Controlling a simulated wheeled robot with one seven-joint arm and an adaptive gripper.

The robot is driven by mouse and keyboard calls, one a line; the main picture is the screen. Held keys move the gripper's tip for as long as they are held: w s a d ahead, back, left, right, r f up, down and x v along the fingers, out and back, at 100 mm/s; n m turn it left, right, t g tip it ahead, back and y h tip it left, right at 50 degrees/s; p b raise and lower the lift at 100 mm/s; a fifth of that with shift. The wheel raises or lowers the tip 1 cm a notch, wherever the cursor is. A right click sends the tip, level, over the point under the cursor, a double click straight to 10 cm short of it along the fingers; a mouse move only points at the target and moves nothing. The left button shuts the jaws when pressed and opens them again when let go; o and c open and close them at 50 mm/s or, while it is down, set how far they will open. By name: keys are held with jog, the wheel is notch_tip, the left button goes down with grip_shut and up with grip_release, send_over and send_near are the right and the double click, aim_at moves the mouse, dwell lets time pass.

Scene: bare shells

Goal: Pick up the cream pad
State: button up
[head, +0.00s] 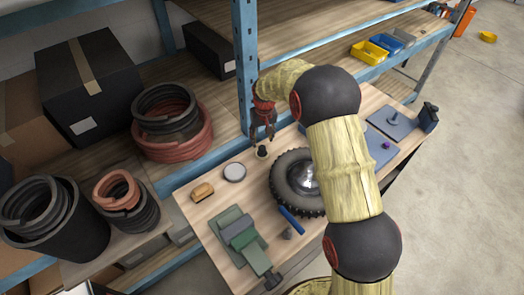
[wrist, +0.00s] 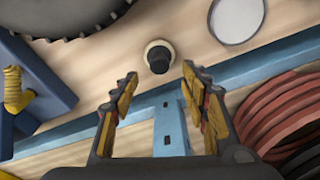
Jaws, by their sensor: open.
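The cream pad (head: 261,153) looks like a small round cream piece with a black knob on top, standing upright on the wooden bench. In the wrist view its cream rim (wrist: 150,45) shows behind the black knob, beyond the fingertips. My gripper (head: 263,138) is just above it in the head view, pointing down. In the wrist view my gripper (wrist: 160,84) is open, with nothing between the fingers. The pad lies ahead of the gap, and I see no contact.
A tyre (head: 294,183) lies right of the pad. A pale disc (head: 235,172), a tan block (head: 203,191) and a green vise (head: 243,240) are to the left and front. A blue shelf post (head: 244,60) stands close behind my gripper.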

aim_at(262, 147)
jog(key=shift+w+f+p, duration=0.1)
jog(key=shift+w+f, duration=0.1)
jog(key=shift+f, duration=1.1)
jog(key=shift+w+f+p, duration=0.15)
jog(key=shift+f, duration=1.2)
jog(key=shift+w+f+p, duration=0.1)
jog(key=shift+w+f, duration=0.1)
jog(key=shift+f, duration=1.1)
jog(key=shift+c, duration=1.4)
grip_shut()
